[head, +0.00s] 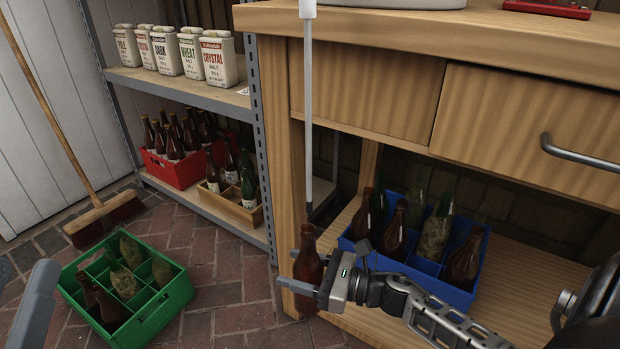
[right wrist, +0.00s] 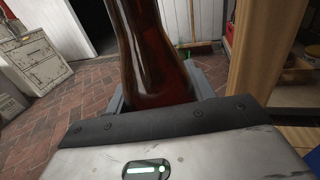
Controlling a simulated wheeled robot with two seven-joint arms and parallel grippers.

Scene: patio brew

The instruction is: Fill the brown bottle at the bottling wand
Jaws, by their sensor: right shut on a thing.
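The brown bottle (head: 307,268) stands upright in my right gripper (head: 312,284), which is shut around its body. In the right wrist view the bottle (right wrist: 157,60) fills the middle between the fingers. The bottling wand (head: 308,120) is a long pale tube hanging down in front of the workbench. The fill inside the bottle is not clear. My left gripper (head: 24,282) shows only partly at the left edge, its grey fingers apart and nothing seen between them.
A blue crate (head: 408,263) with several bottles stands on the bench's lower shelf (head: 520,300), behind my right gripper. A green crate (head: 150,318) with bottles is on the brick floor. A broom (head: 104,217) leans at left. A metal rack (head: 205,88) holds malt containers and bottles.

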